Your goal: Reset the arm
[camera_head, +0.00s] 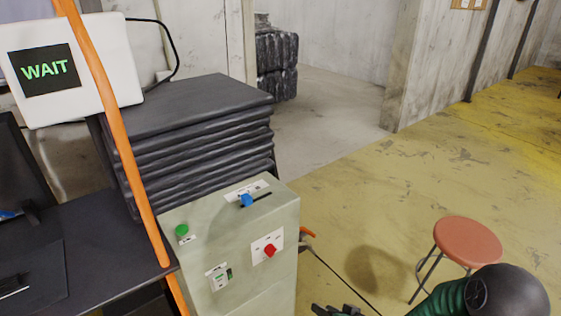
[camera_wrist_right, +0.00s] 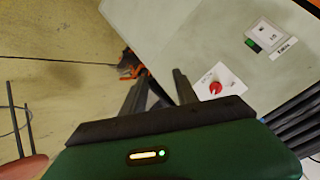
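My right gripper (camera_head: 336,310) shows at the bottom edge of the head view, to the right of the grey-green control box (camera_head: 235,270). Part of my green and black right arm shows beside it. In the right wrist view the two dark fingers of my right gripper (camera_wrist_right: 160,80) stand apart with nothing held between them. The box front with its red knob (camera_wrist_right: 215,87) lies beyond and to the right of the fingers there. My left gripper is in neither view.
The box carries a green button (camera_head: 182,230), a blue slider knob (camera_head: 247,200) and a red knob (camera_head: 270,250). A red stool (camera_head: 468,241) stands right. Folded black sheets (camera_head: 200,150), a WAIT screen (camera_head: 46,70) and an orange pole (camera_head: 118,130) are left. Yellow floor is open behind.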

